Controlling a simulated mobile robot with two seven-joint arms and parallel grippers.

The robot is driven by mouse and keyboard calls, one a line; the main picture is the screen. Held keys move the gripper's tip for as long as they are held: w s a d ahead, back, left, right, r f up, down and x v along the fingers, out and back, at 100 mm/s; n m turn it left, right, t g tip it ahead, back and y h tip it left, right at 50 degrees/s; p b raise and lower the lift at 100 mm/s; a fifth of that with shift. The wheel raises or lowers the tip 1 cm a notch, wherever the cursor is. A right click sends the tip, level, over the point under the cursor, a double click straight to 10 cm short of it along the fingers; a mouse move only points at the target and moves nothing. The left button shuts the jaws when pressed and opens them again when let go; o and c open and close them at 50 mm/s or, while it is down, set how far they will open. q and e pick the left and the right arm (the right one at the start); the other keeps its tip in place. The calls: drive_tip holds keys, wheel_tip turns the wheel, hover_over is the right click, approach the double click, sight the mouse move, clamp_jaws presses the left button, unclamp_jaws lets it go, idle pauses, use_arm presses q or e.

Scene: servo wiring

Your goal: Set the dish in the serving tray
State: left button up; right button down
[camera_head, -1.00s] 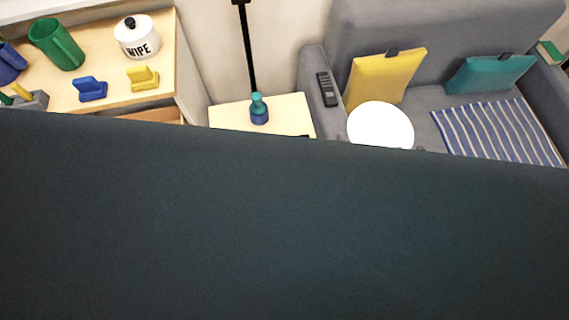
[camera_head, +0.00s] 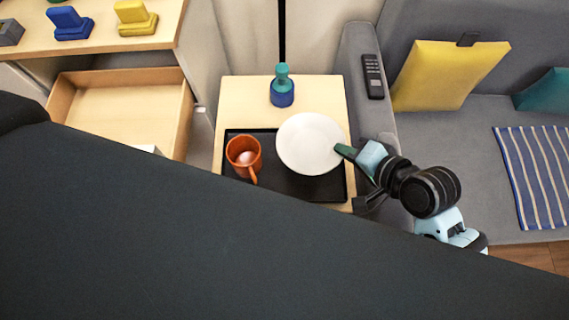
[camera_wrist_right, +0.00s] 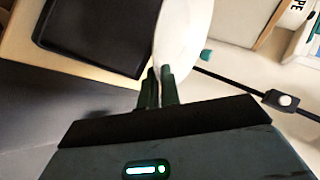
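The dish is a round white plate (camera_head: 310,143). In the head view it appears over the right part of the black serving tray (camera_head: 305,187), which lies on a small side table. My right gripper (camera_head: 347,152) is shut on the plate's right rim. In the right wrist view the fingers (camera_wrist_right: 158,88) pinch the edge of the plate (camera_wrist_right: 182,38), and the plate overlaps one side of the tray (camera_wrist_right: 95,35). The plate seems raised above the tray; the exact gap cannot be told. My left gripper is not in view.
An orange mug (camera_head: 244,158) stands in the tray's left part. A blue and teal bottle (camera_head: 282,88) stands behind the tray. An open, wooden drawer (camera_head: 120,105) is at left. A grey sofa (camera_head: 445,140) with a remote (camera_head: 373,76) is at right. A dark surface hides the foreground.

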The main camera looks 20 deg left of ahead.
drive_tip(key=shift+r, duration=0.1)
drive_tip(key=b, duration=0.2)
hover_over(335, 176)
wheel_tip(335, 176, down, 6)
drive_tip(key=shift+r, duration=0.1)
drive_tip(key=shift+f, duration=0.3)
wheel_tip(335, 176, down, 4)
drive_tip(key=shift+r+b, duration=0.15)
drive_tip(key=shift+b, duration=0.3)
drive_tip(key=c, duration=2)
unclamp_jaws()
drive_tip(key=shift+c, duration=0.2)
drive_tip(key=shift+o, duration=0.6)
